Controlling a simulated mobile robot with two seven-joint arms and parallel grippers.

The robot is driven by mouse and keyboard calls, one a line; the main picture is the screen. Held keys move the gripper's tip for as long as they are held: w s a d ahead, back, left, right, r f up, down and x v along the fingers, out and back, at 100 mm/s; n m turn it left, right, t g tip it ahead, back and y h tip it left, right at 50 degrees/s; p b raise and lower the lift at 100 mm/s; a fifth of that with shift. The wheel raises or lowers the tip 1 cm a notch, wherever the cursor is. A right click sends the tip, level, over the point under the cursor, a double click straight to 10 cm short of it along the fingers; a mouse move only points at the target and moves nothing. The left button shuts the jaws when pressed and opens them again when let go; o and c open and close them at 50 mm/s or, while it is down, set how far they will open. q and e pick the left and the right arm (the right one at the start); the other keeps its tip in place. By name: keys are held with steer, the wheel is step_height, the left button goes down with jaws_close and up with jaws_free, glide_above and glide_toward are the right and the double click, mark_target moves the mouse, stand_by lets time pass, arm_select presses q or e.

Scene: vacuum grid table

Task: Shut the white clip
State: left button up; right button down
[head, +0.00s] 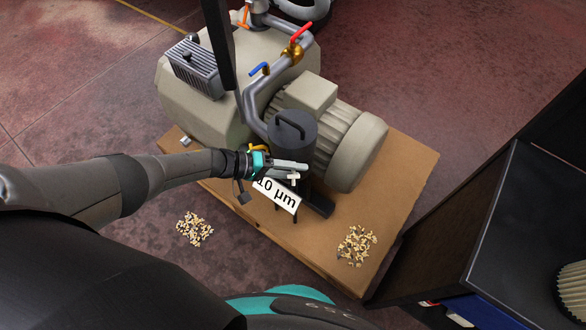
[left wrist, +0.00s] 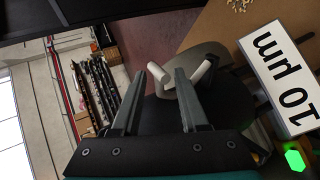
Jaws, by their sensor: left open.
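The white clip (head: 294,178) shows as a small white piece beside the dark filter canister (head: 292,133), just above the "10 µm" label (head: 277,195). In the left wrist view the clip (left wrist: 201,73) has two white arms spread in a V, with dark parts behind it. My left gripper (head: 306,168) reaches in from the left at the canister's side. In the left wrist view my left gripper (left wrist: 160,75) is open, its two fingers pointing at the clip. One clip arm shows between the fingertips and the other beyond the right finger. Contact cannot be told. My right gripper is out of view.
A beige pump with a ribbed motor (head: 340,140) stands behind the canister on a wooden board (head: 385,210). Piles of small chips lie on the board (head: 356,245) and on the floor (head: 194,229). A dark cabinet (head: 520,215) stands at the right.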

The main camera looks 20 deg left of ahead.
arm_select(q)
steer(key=p+v, duration=0.4)
steer(key=v, duration=1.1)
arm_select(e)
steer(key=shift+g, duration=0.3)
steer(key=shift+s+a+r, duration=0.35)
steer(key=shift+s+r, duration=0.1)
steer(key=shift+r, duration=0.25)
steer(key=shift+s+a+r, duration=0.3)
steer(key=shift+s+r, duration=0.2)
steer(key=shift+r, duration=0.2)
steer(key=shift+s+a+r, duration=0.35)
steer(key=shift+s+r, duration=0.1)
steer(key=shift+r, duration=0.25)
arm_select(q)
steer(key=shift+a, duration=0.1)
